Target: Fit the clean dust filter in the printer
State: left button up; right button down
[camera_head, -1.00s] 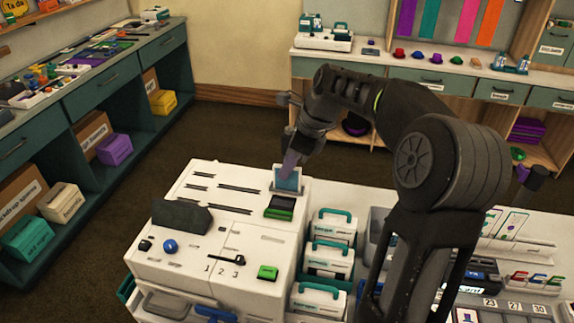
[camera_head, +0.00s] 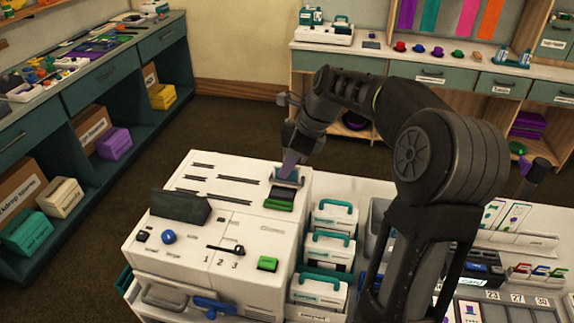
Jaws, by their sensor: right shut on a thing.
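The printer (camera_head: 225,222) is a large white box with slots, a dark screen, a blue knob and marks 1, 2, 3 on top. My right gripper (camera_head: 289,168) points down at the printer's back right corner, shut on the dust filter (camera_head: 292,182). Only a low grey-blue upper part of the filter shows above the printer top, behind the green-edged dark block (camera_head: 280,199). The rest is hidden, apparently down in a slot; I cannot tell how deep it sits. My left gripper is not in view.
White cases with teal handles (camera_head: 331,249) stand right of the printer. My right arm covers part of the white counter (camera_head: 345,187). Card trays (camera_head: 500,305) lie at right. Teal shelves (camera_head: 95,80) line the left wall; floor between is clear.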

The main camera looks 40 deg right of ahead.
jog(key=c, duration=1.4)
grip_release()
jog(key=v, duration=0.7)
jog(key=shift+s+d+r+b, duration=0.1)
jog(key=shift+s+r+b, duration=0.05)
jog(key=shift+r+b, duration=0.25)
jog(key=shift+f, duration=0.15)
